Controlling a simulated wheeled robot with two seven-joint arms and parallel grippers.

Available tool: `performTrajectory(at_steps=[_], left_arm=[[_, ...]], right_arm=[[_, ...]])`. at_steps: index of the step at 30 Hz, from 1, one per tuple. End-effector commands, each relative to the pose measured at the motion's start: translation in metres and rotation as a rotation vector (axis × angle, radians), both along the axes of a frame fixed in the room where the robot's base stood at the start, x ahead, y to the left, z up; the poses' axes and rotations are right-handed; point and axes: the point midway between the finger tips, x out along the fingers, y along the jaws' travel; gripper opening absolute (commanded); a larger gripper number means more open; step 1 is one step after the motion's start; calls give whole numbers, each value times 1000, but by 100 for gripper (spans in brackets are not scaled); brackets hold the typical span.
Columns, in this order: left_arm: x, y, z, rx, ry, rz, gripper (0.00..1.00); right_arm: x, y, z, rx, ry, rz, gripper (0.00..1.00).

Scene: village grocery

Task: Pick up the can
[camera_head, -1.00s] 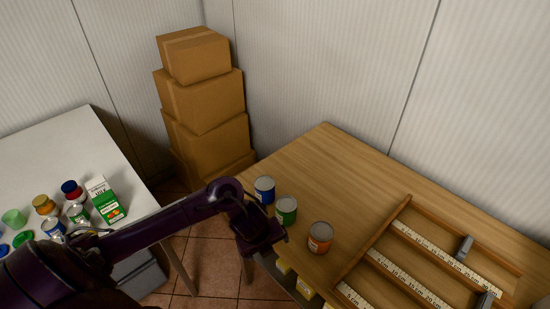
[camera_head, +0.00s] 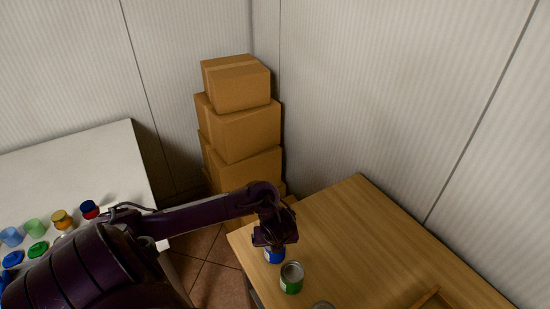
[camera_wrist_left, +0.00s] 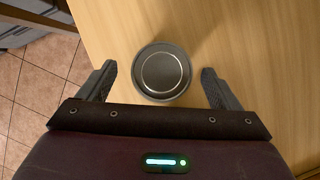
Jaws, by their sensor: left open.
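My left gripper (camera_head: 273,243) is over the near left corner of the wooden table (camera_head: 355,225), right at the blue can (camera_head: 275,257). The gripper hides much of that can. In the left wrist view, the grey lid of a can (camera_wrist_left: 162,72) lies between the two open fingers of the gripper (camera_wrist_left: 160,85), with a gap on each side. A green can (camera_head: 291,279) stands just in front of the blue one. The grey top of another can (camera_head: 322,305) shows at the bottom edge. My right gripper is not in view.
A white table (camera_head: 80,165) at the left holds several jars and coloured lids. Stacked cardboard boxes (camera_head: 238,135) stand in the corner behind the wooden table. A wooden tray edge (camera_head: 425,298) shows at the lower right. The wooden table's far part is clear.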

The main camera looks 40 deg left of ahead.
Motion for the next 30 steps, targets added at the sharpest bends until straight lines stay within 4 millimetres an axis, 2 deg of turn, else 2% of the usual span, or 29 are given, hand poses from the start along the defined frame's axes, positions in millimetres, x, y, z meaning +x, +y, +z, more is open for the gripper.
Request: performTrajectory(at_steps=[1, 6, 16, 27, 29, 30], left_arm=[[-1, 2, -10, 1, 4, 2, 85], [5, 9, -32, -1, 2, 2, 85], [7, 11, -36, -1, -1, 0, 85], [7, 11, -36, -1, -1, 0, 37], [7, 11, -36, -1, -1, 0, 30], [7, 11, -35, -1, -2, 0, 30]], right_arm=[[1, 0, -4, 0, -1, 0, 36], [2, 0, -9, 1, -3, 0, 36], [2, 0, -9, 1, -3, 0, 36], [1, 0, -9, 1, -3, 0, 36], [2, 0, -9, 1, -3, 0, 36], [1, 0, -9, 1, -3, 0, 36]])
